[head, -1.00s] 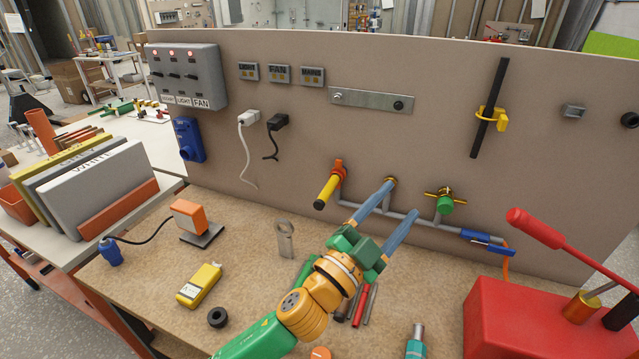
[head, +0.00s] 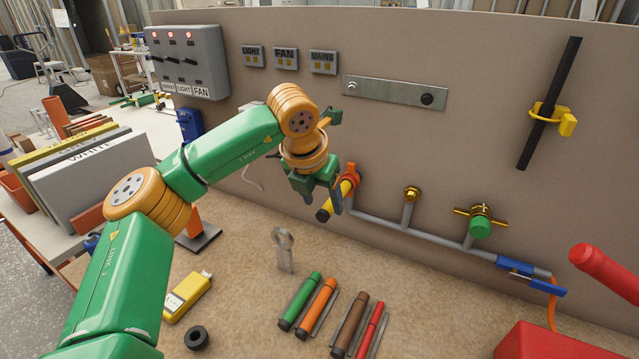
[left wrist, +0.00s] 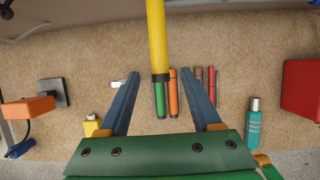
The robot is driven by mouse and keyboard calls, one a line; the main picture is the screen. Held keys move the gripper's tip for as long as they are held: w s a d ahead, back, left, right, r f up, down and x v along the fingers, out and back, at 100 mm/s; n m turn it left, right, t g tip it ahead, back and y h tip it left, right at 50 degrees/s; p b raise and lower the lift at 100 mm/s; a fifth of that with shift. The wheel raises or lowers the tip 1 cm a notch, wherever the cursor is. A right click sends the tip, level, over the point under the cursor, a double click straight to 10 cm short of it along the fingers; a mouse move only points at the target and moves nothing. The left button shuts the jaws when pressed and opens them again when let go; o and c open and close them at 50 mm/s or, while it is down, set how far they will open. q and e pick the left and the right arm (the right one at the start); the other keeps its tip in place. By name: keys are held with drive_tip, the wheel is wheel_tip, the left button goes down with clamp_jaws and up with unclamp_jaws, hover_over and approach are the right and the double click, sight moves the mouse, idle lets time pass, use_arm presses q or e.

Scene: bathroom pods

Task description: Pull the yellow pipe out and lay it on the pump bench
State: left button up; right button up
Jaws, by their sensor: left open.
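The yellow pipe (head: 343,187) sticks out from an orange collar (head: 351,172) on the wall panel and slants down toward me, with a black end. My left gripper (head: 322,200) is open at the pipe, its fingers pointing down. In the left wrist view the yellow pipe (left wrist: 157,40) runs from the top edge to a black band between the spread blue fingers of the left gripper (left wrist: 159,78), with a gap on both sides. The wooden bench top (head: 240,290) lies below. My right gripper is not in view.
Green (head: 300,300), orange (head: 317,307), brown (head: 350,325) and red (head: 371,328) rods lie on the bench. A grey upright tag (head: 284,250), a yellow meter (head: 187,297) and a black ring (head: 197,337) stand nearby. A red pump box (head: 555,342) is at lower right.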

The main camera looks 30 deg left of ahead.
use_arm(q)
drive_tip(key=x, duration=0.2)
drive_tip(key=shift+w+a+f, duration=0.1)
drive_tip(key=shift+w+f, duration=0.05)
drive_tip(key=shift+f, duration=0.05)
clamp_jaws()
